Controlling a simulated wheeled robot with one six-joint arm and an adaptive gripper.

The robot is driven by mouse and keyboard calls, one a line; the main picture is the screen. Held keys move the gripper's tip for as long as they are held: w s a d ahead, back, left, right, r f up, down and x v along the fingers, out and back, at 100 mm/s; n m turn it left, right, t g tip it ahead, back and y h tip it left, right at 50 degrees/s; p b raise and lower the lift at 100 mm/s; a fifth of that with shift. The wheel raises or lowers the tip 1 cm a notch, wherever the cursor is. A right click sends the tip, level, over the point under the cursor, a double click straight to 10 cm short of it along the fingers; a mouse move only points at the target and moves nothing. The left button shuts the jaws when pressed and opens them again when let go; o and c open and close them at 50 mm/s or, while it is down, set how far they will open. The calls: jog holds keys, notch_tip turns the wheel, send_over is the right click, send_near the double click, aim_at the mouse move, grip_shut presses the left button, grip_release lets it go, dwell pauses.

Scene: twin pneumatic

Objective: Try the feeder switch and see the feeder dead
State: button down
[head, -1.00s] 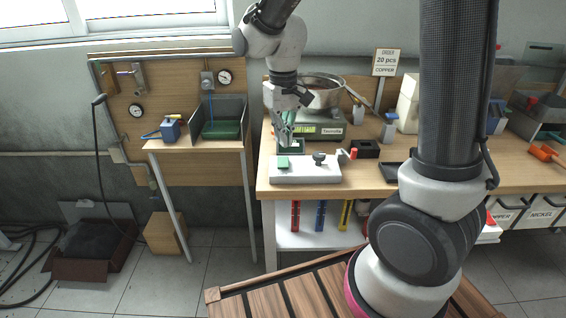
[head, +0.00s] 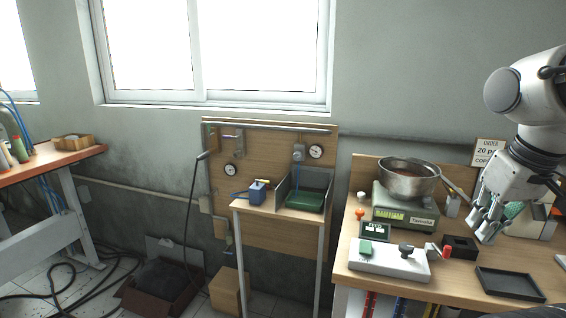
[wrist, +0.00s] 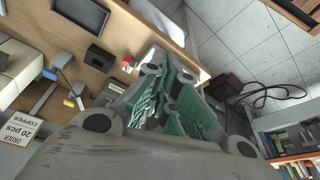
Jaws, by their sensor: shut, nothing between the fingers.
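A white control box (head: 388,262) with a green switch (head: 366,248) and a black knob (head: 405,250) sits at the front left of the wooden bench. A small dark display (head: 375,230) stands behind the white box. My gripper (head: 484,222) is shut and empty, above the bench to the right of the white box and apart from it. Its green-padded fingers (wrist: 172,88) fill the middle of the wrist view. Which one is the feeder, I cannot tell.
A black tray (head: 510,284) and a small black box (head: 459,246) lie right of the white box. A side table with a green tray (head: 305,201) and a blue block (head: 257,192) stands by a gauge board (head: 262,150). Open floor lies left, with hoses.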

jog(key=shift+s+d+r+m+t, duration=0.35)
jog(key=shift+d+r+t, duration=0.2)
jog(key=shift+r, duration=0.2)
